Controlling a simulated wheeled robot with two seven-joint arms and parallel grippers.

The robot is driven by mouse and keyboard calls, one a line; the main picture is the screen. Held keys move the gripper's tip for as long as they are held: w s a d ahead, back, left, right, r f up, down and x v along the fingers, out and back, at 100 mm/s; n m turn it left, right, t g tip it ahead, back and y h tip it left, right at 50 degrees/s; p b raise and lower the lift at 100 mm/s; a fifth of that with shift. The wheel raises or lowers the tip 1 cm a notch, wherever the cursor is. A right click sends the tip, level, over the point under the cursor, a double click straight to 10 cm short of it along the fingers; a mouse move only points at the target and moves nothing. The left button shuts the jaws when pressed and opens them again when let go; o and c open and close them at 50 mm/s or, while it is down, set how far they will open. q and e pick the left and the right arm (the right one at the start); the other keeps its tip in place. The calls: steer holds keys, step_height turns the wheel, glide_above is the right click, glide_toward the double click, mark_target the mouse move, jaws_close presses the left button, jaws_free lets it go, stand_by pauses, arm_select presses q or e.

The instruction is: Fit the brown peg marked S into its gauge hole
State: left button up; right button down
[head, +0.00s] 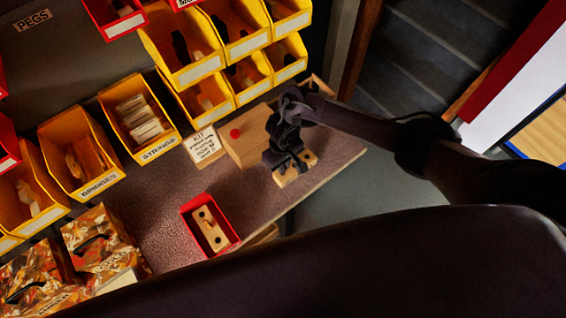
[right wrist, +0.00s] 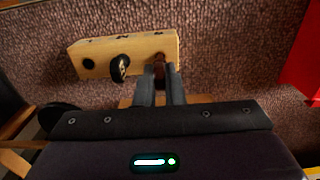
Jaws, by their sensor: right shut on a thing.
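The wooden gauge block (right wrist: 105,51) lies on the bench in the right wrist view, with small dark marks along its far edge. It has a dark open hole at its left end, and a black peg (right wrist: 120,68) stands up at its middle. My right gripper (right wrist: 160,78) is shut on the brown peg (right wrist: 159,70) at the block's right end. Only a little of the brown peg shows between the fingertips; I cannot tell how deep it sits. In the head view my right gripper (head: 286,162) is over the gauge block (head: 297,170), hiding much of it. My left gripper is not in view.
A wooden box (head: 246,150) with a red button and a written card (head: 205,146) stand beside the block. A red tray (head: 186,211) holds a wooden piece with two holes. Yellow bins (head: 137,118) line the back. The bench's right edge is close.

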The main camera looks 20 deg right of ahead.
steer(key=shift+f+b, duration=0.65)
steer(key=shift+f, duration=0.45)
steer(key=c, duration=1.5)
jaws_free()
steer(key=shift+o, duration=0.2)
step_height(320, 180, up, 8)
steer(key=shift+f+p, duration=0.1)
steer(key=shift+p, duration=0.3)
